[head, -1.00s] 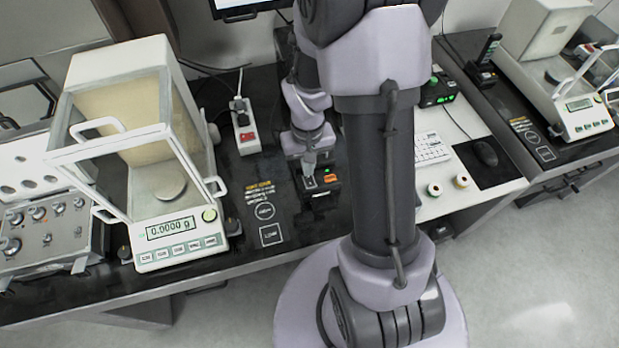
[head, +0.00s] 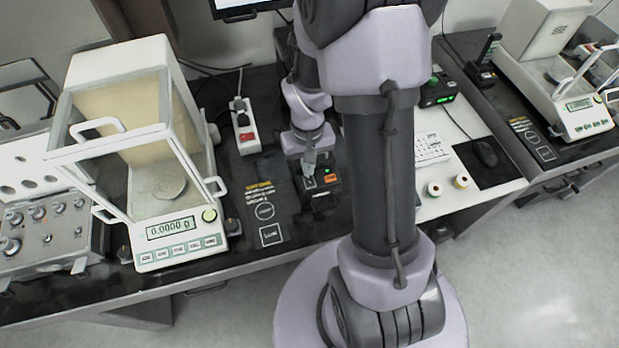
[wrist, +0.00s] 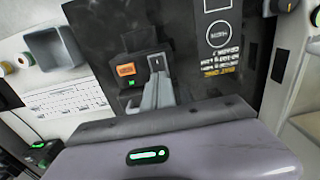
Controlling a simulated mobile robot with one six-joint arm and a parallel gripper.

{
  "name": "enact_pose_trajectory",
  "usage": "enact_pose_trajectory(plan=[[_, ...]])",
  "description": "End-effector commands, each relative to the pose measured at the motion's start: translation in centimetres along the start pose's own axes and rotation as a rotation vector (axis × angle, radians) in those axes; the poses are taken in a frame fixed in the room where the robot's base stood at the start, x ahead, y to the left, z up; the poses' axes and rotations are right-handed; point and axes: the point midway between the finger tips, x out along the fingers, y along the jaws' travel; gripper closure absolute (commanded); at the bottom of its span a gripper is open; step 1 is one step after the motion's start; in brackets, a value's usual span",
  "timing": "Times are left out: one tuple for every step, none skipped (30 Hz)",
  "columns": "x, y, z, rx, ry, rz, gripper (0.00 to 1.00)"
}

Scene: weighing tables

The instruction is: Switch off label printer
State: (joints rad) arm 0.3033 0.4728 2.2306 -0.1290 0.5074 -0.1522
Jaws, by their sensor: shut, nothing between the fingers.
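The label printer (head: 325,182) is a small black box on the dark table, partly hidden by my gripper in the head view. In the wrist view the printer (wrist: 123,60) shows an orange button, a small green light that looks lit, and a rocker switch (wrist: 156,63) with a white mark. My gripper (head: 309,174) is shut and empty, pointing down at the switch end of the printer. In the wrist view my gripper's fingertips (wrist: 157,80) are at the lower edge of the switch. I cannot tell whether they touch it.
A glass-doored balance (head: 180,236) reading 0.0000 g stands left of the printer. A power strip (head: 244,125) with a red switch lies behind. A keyboard (head: 432,149), tape rolls (head: 434,189) and a mouse (head: 484,152) are to the right. A second balance (head: 580,118) stands far right.

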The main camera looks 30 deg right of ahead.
Motion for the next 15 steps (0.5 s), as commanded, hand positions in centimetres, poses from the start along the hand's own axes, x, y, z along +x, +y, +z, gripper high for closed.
enact_pose_trajectory(plan=[[0.00,0.00,0.00,0.000,0.000,0.000,1.00],[0.00,0.00,0.00,0.000,0.000,0.000,1.00],[0.01,0.00,0.00,0.000,0.000,0.000,1.00],[0.03,0.00,0.00,0.000,0.000,0.000,1.00],[0.05,0.00,0.00,0.000,0.000,0.000,1.00],[0.09,0.00,0.00,0.000,0.000,0.000,1.00],[0.13,0.00,0.00,0.000,0.000,0.000,1.00],[0.18,0.00,0.00,0.000,0.000,0.000,1.00],[0.25,0.00,0.00,0.000,0.000,0.000,1.00],[0.30,0.00,0.00,0.000,0.000,0.000,1.00],[0.35,0.00,0.00,0.000,0.000,0.000,1.00],[0.41,0.00,0.00,0.000,0.000,0.000,1.00],[0.46,0.00,0.00,0.000,0.000,0.000,1.00],[0.50,0.00,0.00,0.000,0.000,0.000,1.00],[0.56,0.00,0.00,0.000,0.000,0.000,1.00]])
